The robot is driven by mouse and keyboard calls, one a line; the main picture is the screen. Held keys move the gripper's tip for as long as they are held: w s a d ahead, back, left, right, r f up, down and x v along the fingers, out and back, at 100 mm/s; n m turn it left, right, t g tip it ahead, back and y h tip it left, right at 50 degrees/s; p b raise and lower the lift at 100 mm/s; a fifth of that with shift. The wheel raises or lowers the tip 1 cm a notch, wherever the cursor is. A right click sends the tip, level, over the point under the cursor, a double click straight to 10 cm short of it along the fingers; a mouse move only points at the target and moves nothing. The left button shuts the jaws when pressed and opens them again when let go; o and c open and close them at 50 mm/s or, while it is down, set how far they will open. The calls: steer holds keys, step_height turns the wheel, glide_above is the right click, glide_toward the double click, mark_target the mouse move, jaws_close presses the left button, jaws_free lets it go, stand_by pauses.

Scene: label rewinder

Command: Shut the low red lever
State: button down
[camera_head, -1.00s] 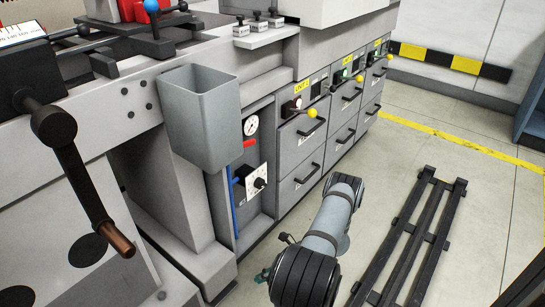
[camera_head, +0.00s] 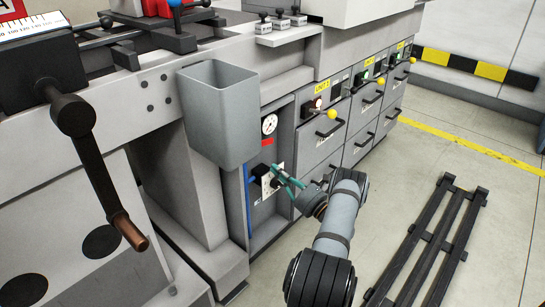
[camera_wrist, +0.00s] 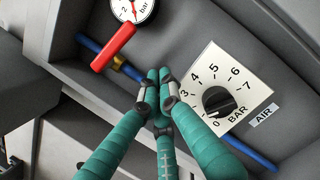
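The low red lever (camera_head: 267,142) is a short flat bar in the recessed air bay, just below the round gauge. In the wrist view the lever (camera_wrist: 113,47) lies crosswise to the blue pipe (camera_wrist: 92,46), close to a brass fitting (camera_wrist: 118,63). My gripper (camera_head: 276,172) is in front of the bay, lower than the lever, by the pressure dial. In the wrist view its teal fingers (camera_wrist: 160,82) come together at the tips, with nothing visible between them. The tips are to the lower right of the lever and look apart from it. Their depth is hard to judge.
A white dial plate (camera_wrist: 227,76) with a black knob is right of my fingers. The gauge (camera_head: 269,124) is above the lever. A grey bin (camera_head: 220,115) hangs left of the bay. Drawers with yellow-knobbed levers (camera_head: 333,115) line the right. A black rack (camera_head: 432,240) lies on the floor.

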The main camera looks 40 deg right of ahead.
steer(key=x, duration=0.3)
steer(key=shift+w+b, duration=0.35)
steer(key=shift+b, duration=0.05)
steer(key=r, duration=0.3)
steer(key=shift+w+d+r, duration=0.25)
steer(key=shift+d+r, duration=0.1)
steer(key=shift+d, duration=0.05)
steer(key=shift+s+d+r, duration=0.1)
steer(key=shift+r, duration=0.05)
steer(key=shift+d+r+n+y+b, duration=0.35)
steer(key=shift+r+n+b, duration=0.15)
steer(key=shift+n, duration=0.55)
steer(key=shift+d+r+n+y+b, duration=0.35)
steer(key=shift+r+n, duration=0.3)
steer(key=shift+n, duration=0.4)
